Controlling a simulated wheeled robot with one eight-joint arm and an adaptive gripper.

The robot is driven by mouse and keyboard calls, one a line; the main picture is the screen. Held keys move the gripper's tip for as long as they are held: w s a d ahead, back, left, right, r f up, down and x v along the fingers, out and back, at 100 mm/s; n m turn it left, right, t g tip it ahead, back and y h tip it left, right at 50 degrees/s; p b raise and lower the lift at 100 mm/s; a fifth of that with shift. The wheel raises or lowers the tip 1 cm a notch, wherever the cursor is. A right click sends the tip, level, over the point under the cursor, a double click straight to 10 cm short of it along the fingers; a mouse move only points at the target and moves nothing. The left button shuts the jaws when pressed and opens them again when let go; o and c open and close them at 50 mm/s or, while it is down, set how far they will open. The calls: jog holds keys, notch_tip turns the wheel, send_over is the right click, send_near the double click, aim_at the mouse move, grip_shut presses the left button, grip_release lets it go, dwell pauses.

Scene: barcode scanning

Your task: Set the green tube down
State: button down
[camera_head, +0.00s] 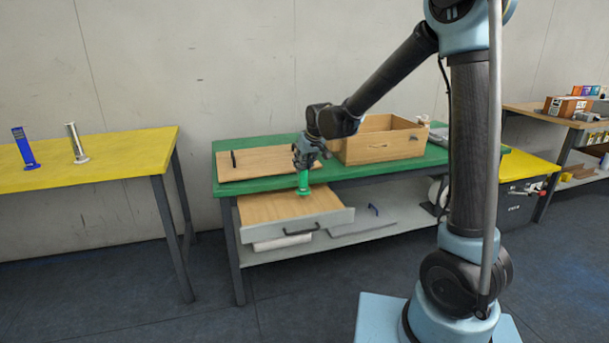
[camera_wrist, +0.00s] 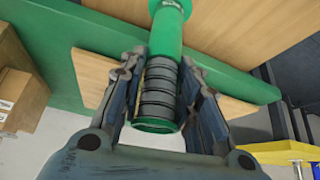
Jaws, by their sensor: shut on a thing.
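The green tube (camera_head: 304,183) hangs about upright below my gripper (camera_head: 304,162) in the head view, its lower end overlapping the open drawer (camera_head: 325,220) in the picture. I cannot tell whether it touches the drawer floor. In the wrist view my gripper (camera_wrist: 163,78) is shut on the green tube (camera_wrist: 167,32), with one finger on each side of its dark ringed section. A green end cap shows between the fingers near the palm.
The drawer sits under the green table (camera_head: 228,146). A wooden panel (camera_head: 262,161) with a handle and a wooden box (camera_head: 385,146) are on that table. A yellow table (camera_head: 105,155) at left holds a blue tube (camera_head: 25,149) and a white tube (camera_head: 76,143).

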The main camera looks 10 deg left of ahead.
aim_at(303, 171)
jog(key=shift+f, duration=1.7)
jog(key=c, duration=1.2)
grip_release()
jog(key=shift+f, duration=0.1)
